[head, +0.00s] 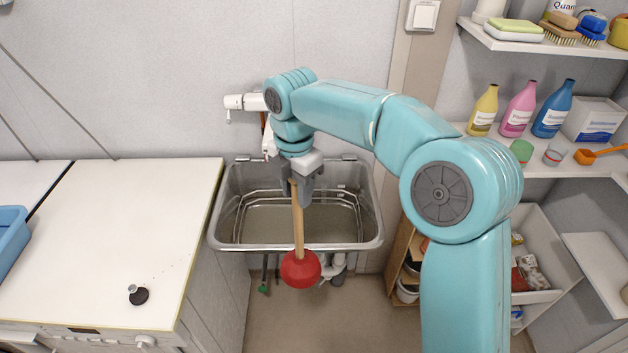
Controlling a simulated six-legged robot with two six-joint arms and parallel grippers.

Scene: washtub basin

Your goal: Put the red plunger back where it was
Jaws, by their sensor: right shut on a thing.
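The red plunger (300,268) has a red rubber cup and a pale wooden handle, and it hangs nearly upright with the cup down. My right gripper (303,190) is shut on the upper end of the handle. The cup shows in front of the near rim of the metal washtub basin (228,247), over the floor. The handle crosses the view of the basin's inside. My left gripper is not in view.
A white counter (110,230) with a black stopper (138,294) stands to the left. Shelves at right hold yellow, pink and blue bottles (553,108). Pipes (335,268) run under the basin. The floor (300,325) in front is clear.

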